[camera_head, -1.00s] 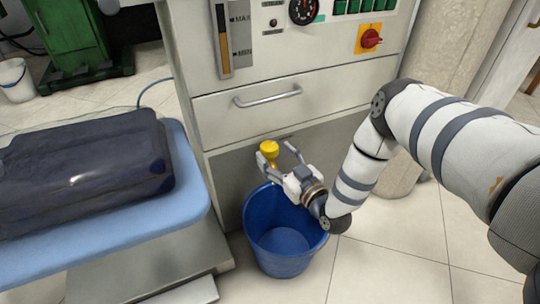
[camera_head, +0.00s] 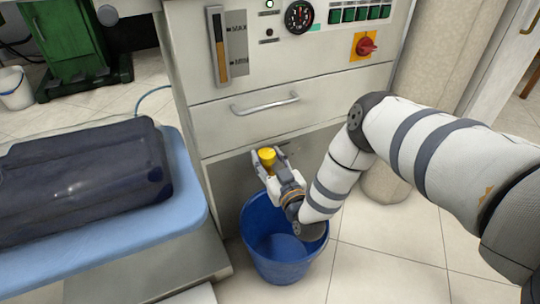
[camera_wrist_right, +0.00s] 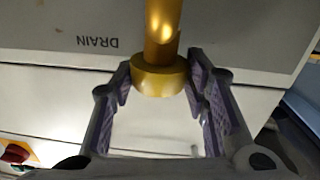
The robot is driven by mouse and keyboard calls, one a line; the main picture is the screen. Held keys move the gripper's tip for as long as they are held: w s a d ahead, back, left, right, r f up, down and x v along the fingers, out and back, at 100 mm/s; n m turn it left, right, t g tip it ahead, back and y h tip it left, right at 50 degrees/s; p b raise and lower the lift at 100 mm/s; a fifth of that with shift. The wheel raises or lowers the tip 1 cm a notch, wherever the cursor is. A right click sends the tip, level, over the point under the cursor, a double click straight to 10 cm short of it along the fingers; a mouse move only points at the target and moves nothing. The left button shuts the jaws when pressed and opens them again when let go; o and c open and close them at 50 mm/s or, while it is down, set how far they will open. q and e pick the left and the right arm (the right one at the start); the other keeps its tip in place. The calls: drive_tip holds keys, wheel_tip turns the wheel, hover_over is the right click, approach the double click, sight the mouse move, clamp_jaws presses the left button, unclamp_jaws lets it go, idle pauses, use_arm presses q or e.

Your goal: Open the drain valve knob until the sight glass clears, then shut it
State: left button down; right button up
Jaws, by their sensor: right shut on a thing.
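The yellow drain valve knob (camera_head: 267,155) sits low under the machine's drawer; it also shows, brass-coloured, in the right wrist view (camera_wrist_right: 160,76). My right gripper (camera_head: 268,161) is shut on it, one finger on each side; the fingers also show in the right wrist view (camera_wrist_right: 159,88). My left gripper is out of view.
A blue bucket (camera_head: 254,222) stands on the floor beneath the knob and my right gripper. The drawer handle (camera_head: 265,103) is above. A red rotary switch (camera_head: 366,46) is at the upper right. A padded blue board (camera_head: 190,203) with a dark bundle (camera_head: 85,178) fills the left.

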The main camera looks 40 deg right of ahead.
drive_tip(key=shift+m+g+h, duration=0.4)
drive_tip(key=shift+m+h, duration=0.3)
drive_tip(key=shift+h, duration=0.3)
drive_tip(key=o, duration=1.1)
drive_tip(key=shift+v, duration=6.05)
